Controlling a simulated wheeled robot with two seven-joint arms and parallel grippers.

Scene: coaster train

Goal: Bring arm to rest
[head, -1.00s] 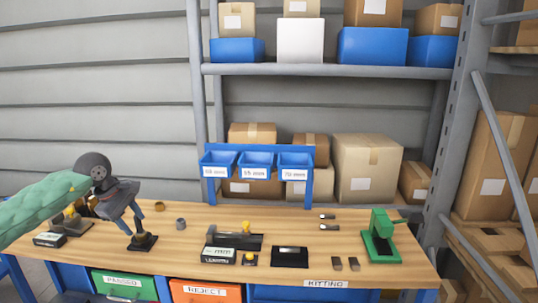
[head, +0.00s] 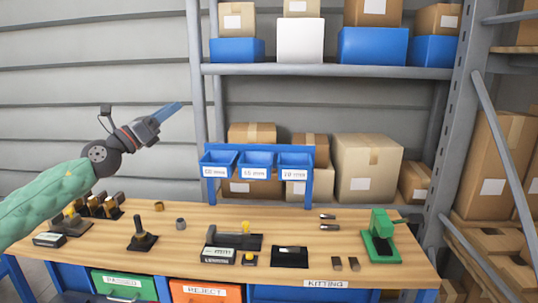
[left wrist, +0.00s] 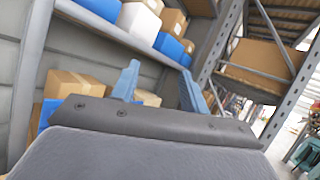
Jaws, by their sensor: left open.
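My left arm comes in from the left in the head view, with a green sleeve. My left gripper (head: 172,111) is raised well above the workbench (head: 200,257), in front of the grey wall, and points up to the right. In the left wrist view its two blue fingers (left wrist: 157,85) stand apart with nothing between them. A small dark stand with an upright post (head: 142,236) is on the bench below the gripper, apart from it. My right gripper is not in view.
Blue labelled bins (head: 256,164) stand on a rack at the bench's back. A digital gauge (head: 218,255), a black pad (head: 290,256) and a green press (head: 380,238) are on the bench. Several dark-and-brass pieces (head: 100,206) stand at left. Air around the gripper is clear.

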